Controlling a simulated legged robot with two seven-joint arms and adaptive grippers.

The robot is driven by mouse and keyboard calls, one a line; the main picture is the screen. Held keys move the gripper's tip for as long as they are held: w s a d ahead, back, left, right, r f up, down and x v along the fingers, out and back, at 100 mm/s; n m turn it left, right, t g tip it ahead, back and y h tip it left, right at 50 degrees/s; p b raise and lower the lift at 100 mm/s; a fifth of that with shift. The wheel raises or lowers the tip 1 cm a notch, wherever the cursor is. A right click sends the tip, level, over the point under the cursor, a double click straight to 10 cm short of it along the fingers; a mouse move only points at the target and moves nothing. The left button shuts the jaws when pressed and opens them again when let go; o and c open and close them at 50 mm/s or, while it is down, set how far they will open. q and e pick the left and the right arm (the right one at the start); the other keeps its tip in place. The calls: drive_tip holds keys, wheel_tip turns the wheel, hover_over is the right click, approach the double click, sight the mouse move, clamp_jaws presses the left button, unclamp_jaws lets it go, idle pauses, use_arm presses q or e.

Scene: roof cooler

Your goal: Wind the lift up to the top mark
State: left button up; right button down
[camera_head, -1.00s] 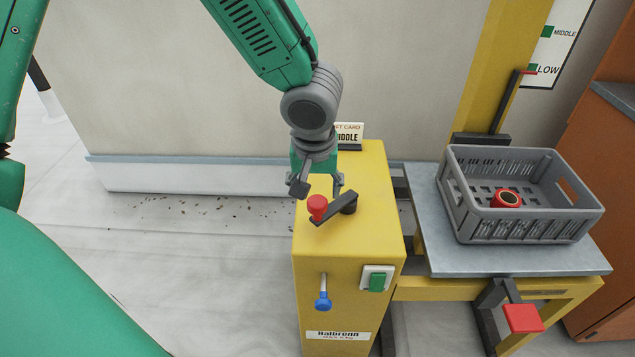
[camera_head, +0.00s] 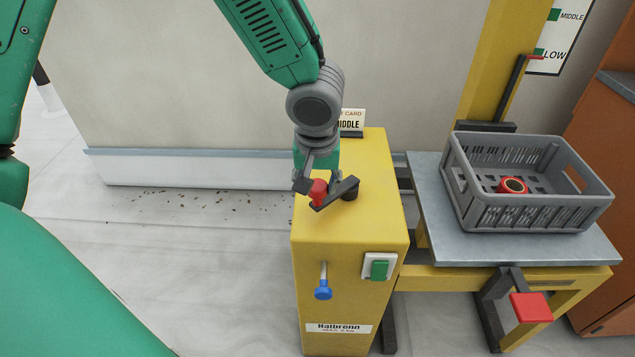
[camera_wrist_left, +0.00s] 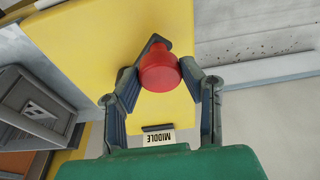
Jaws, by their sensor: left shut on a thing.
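The yellow lift housing (camera_head: 350,240) stands in the middle of the head view. On its top is a dark crank arm (camera_head: 338,193) with a red knob (camera_head: 318,190) at its left end. My left gripper (camera_head: 319,188) comes from above and is shut on the red knob. In the left wrist view the red knob (camera_wrist_left: 160,72) sits between the two fingers. The lift platform (camera_head: 560,247) is at the right, with a grey crate on it. A red pointer (camera_head: 534,57) on the mast is slightly below the LOW mark (camera_head: 540,53). My right gripper is not seen.
The grey crate (camera_head: 480,213) holds a red ring-shaped part (camera_head: 512,185). A red pedal (camera_head: 531,307) sits below the platform.

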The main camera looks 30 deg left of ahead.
use_arm(q)
drive_tip(key=shift+s+d+f, duration=0.1)
drive_tip(key=shift+s+d, duration=0.05)
drive_tip(key=shift+d, duration=1.05)
drive_tip(key=shift+d, duration=0.9)
drive_tip(key=shift+d, duration=0.1)
drive_tip(key=shift+w+d, duration=0.4)
drive_tip(key=shift+d, duration=0.45)
drive_tip(key=shift+w+d, duration=0.1)
drive_tip(key=shift+d, duration=0.05)
